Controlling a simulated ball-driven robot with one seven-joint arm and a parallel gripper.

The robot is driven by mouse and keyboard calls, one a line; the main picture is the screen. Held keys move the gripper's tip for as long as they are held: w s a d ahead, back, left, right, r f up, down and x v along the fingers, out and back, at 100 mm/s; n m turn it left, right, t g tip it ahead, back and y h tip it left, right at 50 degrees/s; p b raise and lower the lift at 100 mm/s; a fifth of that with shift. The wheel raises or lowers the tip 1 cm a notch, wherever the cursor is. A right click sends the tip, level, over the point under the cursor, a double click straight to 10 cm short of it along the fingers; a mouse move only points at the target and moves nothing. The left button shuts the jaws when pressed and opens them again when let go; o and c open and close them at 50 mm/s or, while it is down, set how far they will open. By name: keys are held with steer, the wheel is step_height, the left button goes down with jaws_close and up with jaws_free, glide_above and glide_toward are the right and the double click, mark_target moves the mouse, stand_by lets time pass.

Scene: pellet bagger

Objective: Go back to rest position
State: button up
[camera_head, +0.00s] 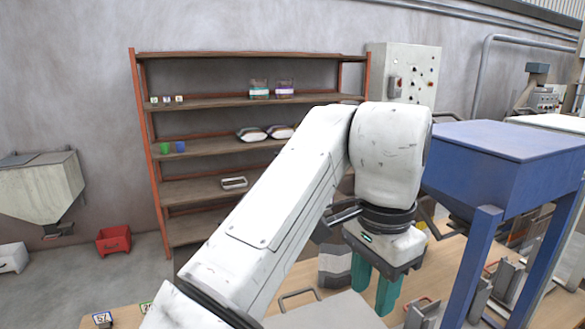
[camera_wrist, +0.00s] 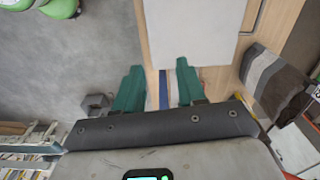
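My gripper (camera_head: 374,292) points down over the wooden table, with its two teal fingers apart. In the wrist view my gripper (camera_wrist: 158,82) also shows its fingers spread, with nothing held between them. A thin blue strip (camera_wrist: 163,90) shows through the gap; how far below the fingers it lies I cannot tell. My white arm crosses the middle of the head view and hides part of the shelf and table.
A blue hopper (camera_head: 500,150) on legs stands close at right. A pale flat panel with a handle (camera_head: 330,311) lies in front on the table. An orange-framed shelf (camera_head: 200,102) stands by the wall. A red bin (camera_head: 114,240) sits on open floor at left.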

steer(key=s+d+f+n+t+h, duration=0.1)
steer(key=d+f+h, duration=0.2)
steer(key=d+f, duration=0.6)
steer(key=d+f+n+t+h, duration=0.2)
steer(key=d+f, duration=0.4)
steer(key=d, duration=0.7)
steer(key=s+d+f+n, duration=0.3)
steer(key=s+f+n, duration=0.2)
steer(key=s+f, duration=0.5)
steer(key=s+a+f+n+g+y, duration=0.1)
steer(key=s+a+f+n+y, duration=0.1)
steer(key=s+a+f, duration=0.2)
steer(key=s+a+f+n+g+y, duration=0.1)
steer(key=s+a+f+y, duration=0.2)
steer(key=s+f, duration=0.5)
steer(key=s+a, duration=0.1)
steer(key=s, duration=0.4)
steer(key=shift+a+f+n, duration=0.35)
steer(key=shift+a+n, duration=0.05)
